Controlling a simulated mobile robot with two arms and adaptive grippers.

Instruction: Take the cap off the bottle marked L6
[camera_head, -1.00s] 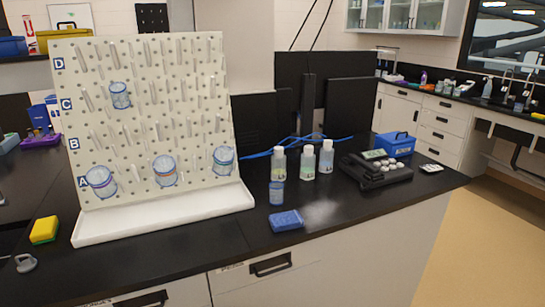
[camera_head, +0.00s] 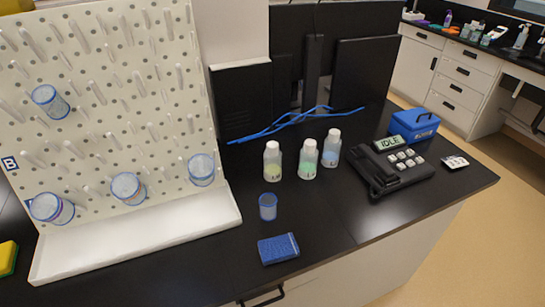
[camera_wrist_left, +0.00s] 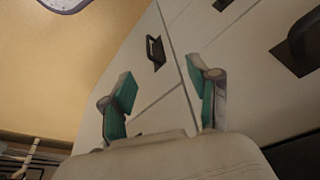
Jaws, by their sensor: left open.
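Three white-capped bottles stand upright in a row on the black bench in the head view. The left bottle (camera_head: 272,162) holds a yellowish-green liquid, the middle bottle (camera_head: 308,160) a green one, and the right bottle (camera_head: 331,150) a bluish one. All three have their caps on. Their labels are too small to read, so I cannot tell which is L6. My left gripper (camera_wrist_left: 162,100) is open and empty in the left wrist view, with cabinet fronts and handles beyond it. It is not in the head view, and neither is my right gripper.
A pegboard (camera_head: 110,90) with beakers on pegs stands at left above a white tray (camera_head: 140,242). A small blue cup (camera_head: 268,207) and blue sponge (camera_head: 278,248) lie in front of the bottles. A black device (camera_head: 395,165) reading IDLE and a blue box (camera_head: 414,124) stand right.

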